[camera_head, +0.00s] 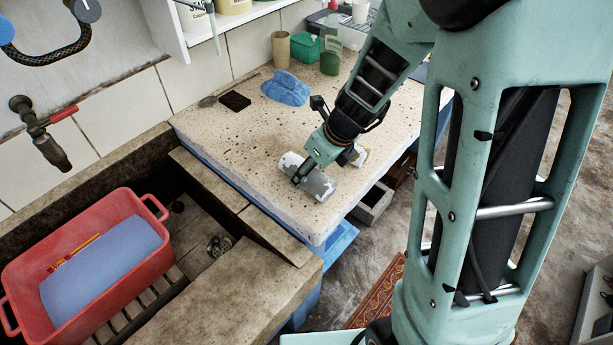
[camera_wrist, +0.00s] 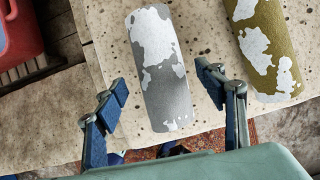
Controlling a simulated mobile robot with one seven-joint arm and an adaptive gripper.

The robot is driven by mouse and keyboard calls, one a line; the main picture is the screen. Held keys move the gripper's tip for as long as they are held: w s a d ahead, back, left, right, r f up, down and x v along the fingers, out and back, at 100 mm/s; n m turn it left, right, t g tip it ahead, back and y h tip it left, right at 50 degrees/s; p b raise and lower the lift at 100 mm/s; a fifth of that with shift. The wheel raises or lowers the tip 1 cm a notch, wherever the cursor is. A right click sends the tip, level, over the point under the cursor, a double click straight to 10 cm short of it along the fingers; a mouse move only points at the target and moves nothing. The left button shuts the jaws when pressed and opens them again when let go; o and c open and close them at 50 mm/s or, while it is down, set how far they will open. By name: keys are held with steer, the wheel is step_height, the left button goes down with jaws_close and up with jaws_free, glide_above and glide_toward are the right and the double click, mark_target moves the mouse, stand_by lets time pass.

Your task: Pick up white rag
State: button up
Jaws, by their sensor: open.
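A roll-shaped piece, grey with ragged white patches (camera_head: 318,184), lies on the speckled stone counter (camera_head: 235,130) near its front edge. It may be the white rag; I see no plain white cloth. In the wrist view this grey-and-white roll (camera_wrist: 160,70) lies lengthwise between my two fingers. My gripper (camera_head: 303,172) is open right at it in the head view, hiding part of it. In the wrist view the fingers of my gripper (camera_wrist: 163,88) stand on either side of the roll, with gaps; contact is not visible.
An olive roll with white patches (camera_wrist: 262,45) lies close to the right. A crumpled blue cloth (camera_head: 286,88), a dark flat block (camera_head: 235,101) and cups stand farther back. A red tub (camera_head: 140,285) sits in the trough at left. The counter's left middle is clear.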

steer(key=b+x, duration=0.1)
steer(key=x, duration=0.3)
steer(key=shift+r, duration=0.15)
steer(key=c, duration=1.4)
